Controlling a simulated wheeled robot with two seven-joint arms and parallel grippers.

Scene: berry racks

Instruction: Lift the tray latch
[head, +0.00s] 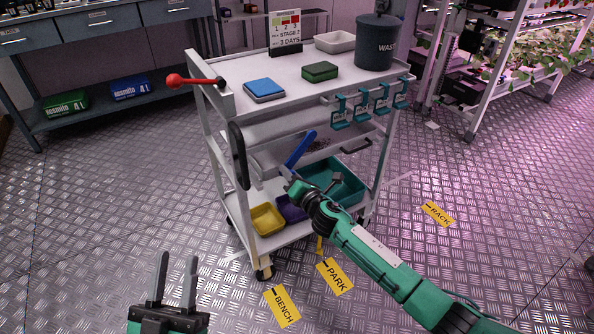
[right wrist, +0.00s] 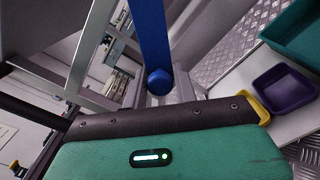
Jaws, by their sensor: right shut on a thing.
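A blue lever (head: 300,149), which looks like the tray latch, stands tilted at the trolley's middle level. In the right wrist view the blue lever (right wrist: 150,35) rises from a round blue end between grey finger-like parts. My right gripper (head: 284,172) reaches in from the lower right and is shut at the lever's lower end; the contact itself is partly hidden. A grey sliding tray (head: 330,135) with a dark handle (head: 357,147) is behind the lever. My left gripper (head: 173,280) is open and empty over the floor at the lower left.
The white trolley (head: 300,90) carries a red-knobbed lever (head: 176,80), a waste bin (head: 376,42) and teal hooks (head: 362,104). Its lower shelf holds yellow (head: 267,220), purple (head: 291,209) and teal (head: 345,186) bins. A black upright handle (head: 238,155) is near my right gripper.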

